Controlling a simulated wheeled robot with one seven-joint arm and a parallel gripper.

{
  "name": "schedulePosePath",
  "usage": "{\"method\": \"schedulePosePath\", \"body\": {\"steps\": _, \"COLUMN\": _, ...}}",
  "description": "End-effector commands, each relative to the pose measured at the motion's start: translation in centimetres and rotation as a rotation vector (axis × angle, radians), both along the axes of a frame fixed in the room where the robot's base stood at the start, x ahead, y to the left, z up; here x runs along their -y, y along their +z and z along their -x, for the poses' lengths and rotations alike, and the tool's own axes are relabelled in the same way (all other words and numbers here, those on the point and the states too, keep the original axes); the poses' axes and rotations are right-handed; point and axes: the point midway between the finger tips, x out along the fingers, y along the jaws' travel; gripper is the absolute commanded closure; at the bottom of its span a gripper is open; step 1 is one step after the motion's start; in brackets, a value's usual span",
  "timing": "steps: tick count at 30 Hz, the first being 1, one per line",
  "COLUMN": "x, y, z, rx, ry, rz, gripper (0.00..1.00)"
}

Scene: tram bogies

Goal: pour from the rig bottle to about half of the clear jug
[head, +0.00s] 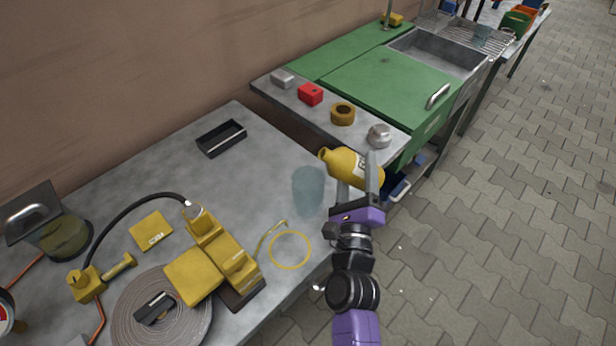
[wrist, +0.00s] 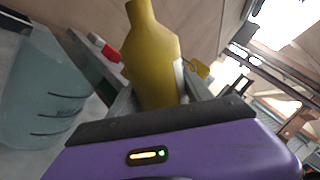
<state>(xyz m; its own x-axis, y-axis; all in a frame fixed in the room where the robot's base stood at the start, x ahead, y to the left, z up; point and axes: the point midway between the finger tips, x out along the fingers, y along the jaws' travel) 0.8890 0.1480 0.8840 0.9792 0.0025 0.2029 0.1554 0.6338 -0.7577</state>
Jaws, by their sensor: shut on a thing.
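The rig bottle (head: 352,166) is yellow with a pale label. My gripper (head: 364,188) is shut on it beyond the right edge of the grey table. In the head view the bottle is tilted, with its neck pointing left toward the clear jug (head: 308,188). The bottle (wrist: 153,60) also stands between my fingers in the wrist view. The jug is a bluish see-through vessel upright on the table, just left of the bottle's mouth. In the wrist view the jug (wrist: 45,95) shows dark level marks on its side. I see no stream, and cannot tell any liquid level in the jug.
A yellow ring (head: 290,268) and yellow machine (head: 215,262) are on the table near the jug. A black tray (head: 221,136) lies farther back. A narrow shelf behind holds a red box (head: 310,94), a brown tape roll (head: 343,113) and a metal pot (head: 380,135).

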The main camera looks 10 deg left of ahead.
Motion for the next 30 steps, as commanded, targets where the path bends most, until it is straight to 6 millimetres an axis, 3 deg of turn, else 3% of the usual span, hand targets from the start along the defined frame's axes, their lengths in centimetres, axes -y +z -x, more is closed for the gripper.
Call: {"method": "schedulePosePath", "body": {"steps": 30, "x": 0.31, "y": 0.2, "z": -0.04, "rx": 0.012, "ry": 0.0, "rz": 0.06, "gripper": 1.0}}
